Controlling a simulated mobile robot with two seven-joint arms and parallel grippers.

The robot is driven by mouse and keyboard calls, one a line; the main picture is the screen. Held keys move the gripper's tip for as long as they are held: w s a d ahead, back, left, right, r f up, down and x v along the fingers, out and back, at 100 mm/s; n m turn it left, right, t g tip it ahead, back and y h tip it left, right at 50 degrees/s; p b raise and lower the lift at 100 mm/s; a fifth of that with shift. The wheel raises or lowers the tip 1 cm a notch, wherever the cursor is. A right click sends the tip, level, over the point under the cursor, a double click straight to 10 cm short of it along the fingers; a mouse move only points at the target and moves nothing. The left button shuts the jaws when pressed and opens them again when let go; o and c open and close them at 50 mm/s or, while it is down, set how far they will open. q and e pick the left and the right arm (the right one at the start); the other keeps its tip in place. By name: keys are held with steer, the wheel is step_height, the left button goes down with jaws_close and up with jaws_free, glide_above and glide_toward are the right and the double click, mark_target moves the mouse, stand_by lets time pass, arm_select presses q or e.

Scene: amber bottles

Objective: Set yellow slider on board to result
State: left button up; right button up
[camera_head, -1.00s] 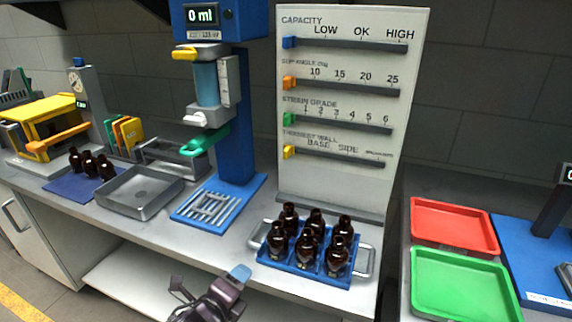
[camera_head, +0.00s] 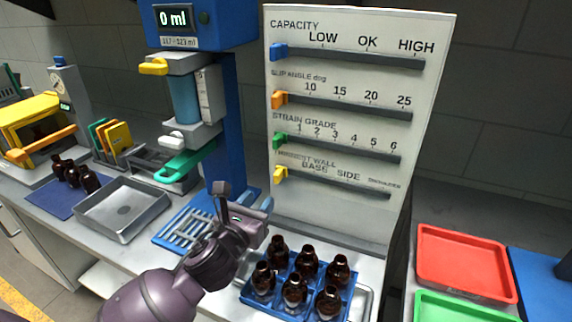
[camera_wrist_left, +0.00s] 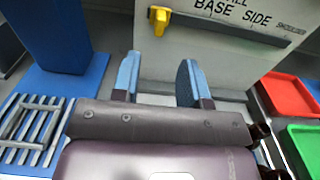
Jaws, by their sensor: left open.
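The white board (camera_head: 340,215) stands upright at the back of the bench with several labelled slider tracks. The yellow slider (camera_head: 281,175) sits at the left end of the lowest track, left of BASE; it also shows in the left wrist view (camera_wrist_left: 160,18). Blue, orange and green sliders sit at the left ends of the tracks above. My left gripper (camera_head: 256,202) is open and empty, in front of the board's lower left, below the yellow slider and apart from it. In the left wrist view its two blue fingers (camera_wrist_left: 158,80) point toward the board. My right gripper is not in view.
A blue rack (camera_head: 258,300) of several amber bottles stands close right of my left gripper. A blue dispenser stand (camera_head: 228,125) with a grated base is to the left. A red tray (camera_head: 465,262) and green tray (camera_head: 450,308) lie at the right.

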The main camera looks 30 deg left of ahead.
mark_target(275, 179)
arm_select(q)
steer(key=w, duration=0.3)
steer(key=shift+w+r, duration=0.2)
steer(key=shift+w, duration=0.05)
steer(key=w, duration=0.6)
steer(key=shift+a+f, duration=0.1)
steer(key=shift+a, duration=0.15)
steer(key=shift+w, duration=0.55)
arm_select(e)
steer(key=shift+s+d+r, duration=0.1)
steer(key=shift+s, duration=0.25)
arm_select(q)
steer(key=c, duration=0.6)
jaws_close()
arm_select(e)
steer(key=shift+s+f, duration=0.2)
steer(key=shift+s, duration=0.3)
